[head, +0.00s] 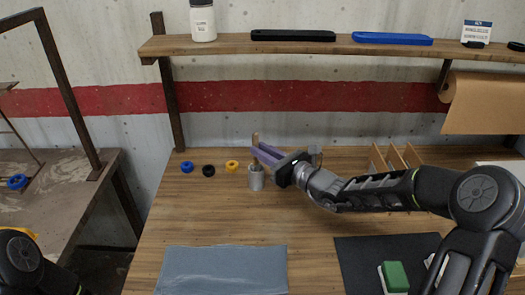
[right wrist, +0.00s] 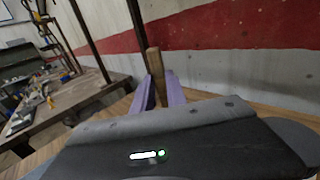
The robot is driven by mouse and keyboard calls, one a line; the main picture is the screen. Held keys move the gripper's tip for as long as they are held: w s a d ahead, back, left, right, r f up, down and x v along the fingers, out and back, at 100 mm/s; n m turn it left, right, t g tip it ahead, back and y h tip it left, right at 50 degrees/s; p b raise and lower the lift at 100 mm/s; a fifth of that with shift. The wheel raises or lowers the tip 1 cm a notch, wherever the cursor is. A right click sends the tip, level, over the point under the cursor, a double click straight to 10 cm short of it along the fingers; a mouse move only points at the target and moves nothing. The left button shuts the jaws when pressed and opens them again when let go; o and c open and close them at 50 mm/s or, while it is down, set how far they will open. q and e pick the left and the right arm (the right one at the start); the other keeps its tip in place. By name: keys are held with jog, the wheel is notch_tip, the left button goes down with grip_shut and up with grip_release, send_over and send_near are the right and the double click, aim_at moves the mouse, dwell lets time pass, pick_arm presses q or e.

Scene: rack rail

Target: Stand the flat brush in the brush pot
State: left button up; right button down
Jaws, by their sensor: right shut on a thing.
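The flat brush (head: 255,139) shows as a brown wooden end sticking up between the purple fingers of my right gripper (head: 262,154). In the right wrist view the brush (right wrist: 154,62) stands roughly upright between the two purple fingers (right wrist: 158,90), which are shut on it. The brush pot (head: 256,178), a small grey cylinder, stands on the wooden bench just below the fingertips. The brush is in line with the pot in the head view, but its lower part is hidden, so I cannot tell whether it is inside the pot. My left gripper is out of view.
A grey-blue mat (head: 222,270) lies in front. A black mat (head: 375,255) with a green-topped block (head: 395,276) is at front right. A shelf (head: 300,45) runs above the bench.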

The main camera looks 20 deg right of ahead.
jog(key=c, duration=1.3)
grip_release()
jog(key=shift+o, duration=0.2)
jog(key=shift+s, duration=0.1)
jog(key=v, duration=0.7)
jog(key=shift+s+d+b, duration=0.15)
jog(key=shift+s+b, duration=0.15)
jog(key=shift+b, duration=0.1)
